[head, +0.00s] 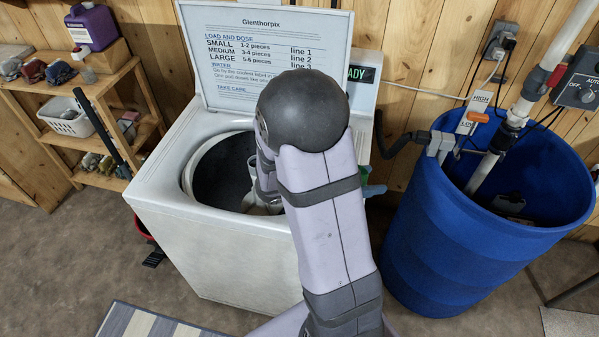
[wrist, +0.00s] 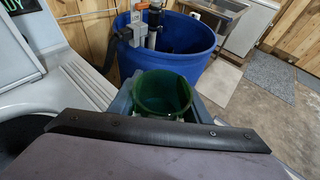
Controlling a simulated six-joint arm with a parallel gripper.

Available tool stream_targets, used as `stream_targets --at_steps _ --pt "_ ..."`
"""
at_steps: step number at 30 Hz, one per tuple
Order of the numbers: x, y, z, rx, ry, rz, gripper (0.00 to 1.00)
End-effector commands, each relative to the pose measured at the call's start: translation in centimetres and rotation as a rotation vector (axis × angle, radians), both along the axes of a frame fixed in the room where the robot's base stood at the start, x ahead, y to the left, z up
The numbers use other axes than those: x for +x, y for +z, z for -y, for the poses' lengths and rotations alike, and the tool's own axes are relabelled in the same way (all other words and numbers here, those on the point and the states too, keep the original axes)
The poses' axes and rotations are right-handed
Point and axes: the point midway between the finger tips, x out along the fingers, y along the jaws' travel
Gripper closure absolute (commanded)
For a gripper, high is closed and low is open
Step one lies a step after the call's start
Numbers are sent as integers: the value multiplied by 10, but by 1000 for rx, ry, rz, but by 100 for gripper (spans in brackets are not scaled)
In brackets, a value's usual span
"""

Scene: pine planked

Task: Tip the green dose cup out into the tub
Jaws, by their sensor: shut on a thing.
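The green dose cup (wrist: 163,92) shows in the wrist view with its open mouth toward the camera. My gripper (wrist: 160,106) is shut on it, with a blue-grey finger on either side. The cup looks roughly upright, and its contents cannot be made out. In the head view only a green sliver of the cup (head: 365,172) and a blue-grey tip of my gripper (head: 373,190) show past my arm, at the right side of the washer. The tub (head: 222,168) is the dark, open drum of the white washer, left of the gripper and partly hidden by my arm.
The washer's raised lid (head: 225,40) stands behind the tub. A large blue barrel (head: 440,235) with pipes and a pump switch stands to the right. A shelf (head: 60,140) with a basket, cloths and a purple jug (head: 92,25) is at the left.

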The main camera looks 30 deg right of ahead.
Motion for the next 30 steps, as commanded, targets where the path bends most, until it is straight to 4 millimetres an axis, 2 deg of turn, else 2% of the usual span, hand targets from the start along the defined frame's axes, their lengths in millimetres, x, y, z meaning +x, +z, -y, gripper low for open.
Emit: stream_targets --at_steps 5,11,20,30 --pt "14 -3 -2 2 18 1 78" --pt "54 -11 -10 6 72 2 78" --pt "146 -29 -39 14 204 1 78" --pt "245 -51 -93 18 364 0 78"
